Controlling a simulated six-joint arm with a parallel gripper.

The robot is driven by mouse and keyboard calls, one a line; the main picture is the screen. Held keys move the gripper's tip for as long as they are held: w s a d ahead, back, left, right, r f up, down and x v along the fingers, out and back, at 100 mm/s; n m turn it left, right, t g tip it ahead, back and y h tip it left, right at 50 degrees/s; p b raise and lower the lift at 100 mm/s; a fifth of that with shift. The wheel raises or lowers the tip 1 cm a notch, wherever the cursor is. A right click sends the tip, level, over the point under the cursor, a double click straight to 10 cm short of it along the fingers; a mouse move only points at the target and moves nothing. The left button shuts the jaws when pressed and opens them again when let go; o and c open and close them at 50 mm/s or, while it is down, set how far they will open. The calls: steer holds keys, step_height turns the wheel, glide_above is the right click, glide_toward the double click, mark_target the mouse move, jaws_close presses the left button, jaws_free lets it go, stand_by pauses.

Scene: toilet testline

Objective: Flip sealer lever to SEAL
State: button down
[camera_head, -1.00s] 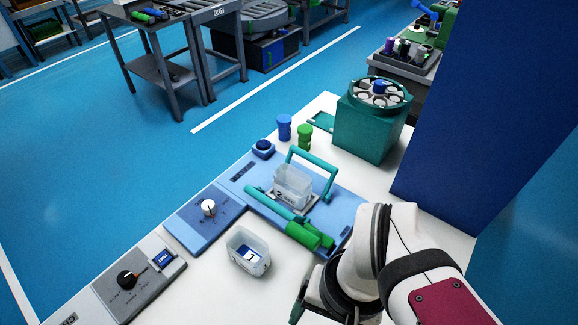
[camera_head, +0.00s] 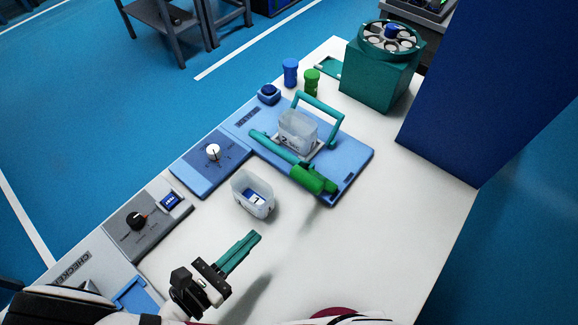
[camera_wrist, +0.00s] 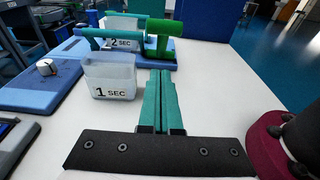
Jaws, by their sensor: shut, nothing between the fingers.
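The sealer (camera_head: 347,177) is a blue plate with a teal frame. Its lever (camera_head: 275,147) is a teal bar with a green handle (camera_head: 314,179) at its right end. In the wrist view the green handle (camera_wrist: 160,40) stands at the top, beyond my fingers. A clear container (camera_head: 297,131) marked 2 SEC sits on the sealer within the frame. My gripper (camera_head: 252,240) is shut and empty, its teal fingers together above the white table, apart from the lever and in front of it. The fingers also show in the wrist view (camera_wrist: 160,88).
A clear bin (camera_head: 252,197) marked 1 SEC stands between my gripper and the sealer, a little left. A blue dial box (camera_head: 209,165) and grey checker (camera_head: 140,222) line the left edge. A green carousel machine (camera_head: 378,78) stands behind. The table right of my gripper is clear.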

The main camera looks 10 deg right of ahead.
steer(key=r+x, duration=0.2)
steer(key=x, duration=1.1)
steer(key=shift+d+r, duration=0.15)
steer(key=shift+r, duration=0.2)
steer(key=shift+w+r, duration=0.1)
steer(key=w+d+r+g+y, duration=0.2)
steer(key=w+d+g+y, duration=0.1)
steer(key=w+d+r+g+y, duration=0.2)
steer(key=r+g+y, duration=0.1)
steer(key=shift+w+d, duration=0.4)
steer(key=w+d, duration=0.6)
steer(key=shift+w+d+f, duration=0.25)
steer(key=shift+f, duration=0.1)
